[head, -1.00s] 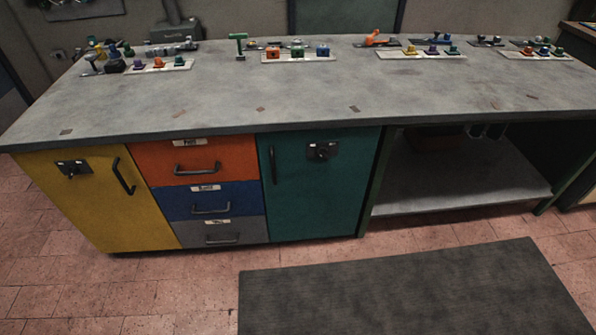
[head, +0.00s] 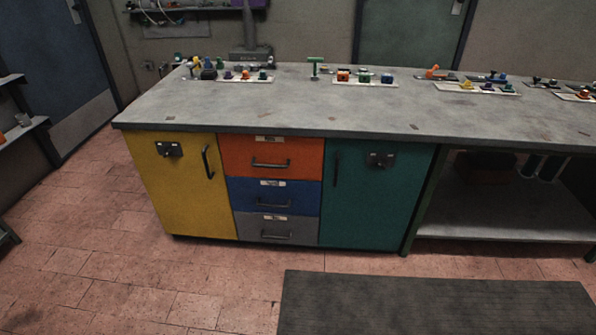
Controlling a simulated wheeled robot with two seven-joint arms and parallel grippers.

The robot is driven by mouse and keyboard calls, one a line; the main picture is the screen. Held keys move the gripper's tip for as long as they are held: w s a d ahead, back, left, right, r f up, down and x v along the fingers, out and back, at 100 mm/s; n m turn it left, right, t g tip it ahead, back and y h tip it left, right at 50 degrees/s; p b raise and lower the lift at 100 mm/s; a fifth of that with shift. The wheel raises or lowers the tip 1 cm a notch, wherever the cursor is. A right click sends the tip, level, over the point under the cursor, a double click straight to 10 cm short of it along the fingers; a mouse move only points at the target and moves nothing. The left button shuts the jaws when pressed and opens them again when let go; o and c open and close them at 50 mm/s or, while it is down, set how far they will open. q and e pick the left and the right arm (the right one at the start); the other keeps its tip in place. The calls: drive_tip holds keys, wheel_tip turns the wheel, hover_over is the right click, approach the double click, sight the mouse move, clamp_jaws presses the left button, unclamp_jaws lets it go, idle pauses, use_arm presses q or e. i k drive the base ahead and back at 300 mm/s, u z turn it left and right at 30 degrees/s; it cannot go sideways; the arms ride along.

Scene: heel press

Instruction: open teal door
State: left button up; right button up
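The teal door (head: 372,205) is in the head view, under the workbench, right of the drawers. It looks shut, flush with the cabinet front. A dark vertical handle (head: 337,170) is at its upper left. A dark latch plate (head: 380,159) sits near its top, right of the handle; its exact setting is too small to tell. Neither of my grippers shows in the view.
The workbench top (head: 300,110) holds several small coloured parts along its back. Left of the teal door are orange, blue and grey drawers (head: 272,195) and a yellow door (head: 180,190). An open shelf (head: 500,215) is to the right. A dark mat (head: 430,303) lies in front on clear tiled floor.

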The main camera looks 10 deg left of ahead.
sight(364, 206)
drive_tip(key=u, duration=0.7)
drive_tip(key=i, duration=0.5)
drive_tip(key=z, duration=0.05)
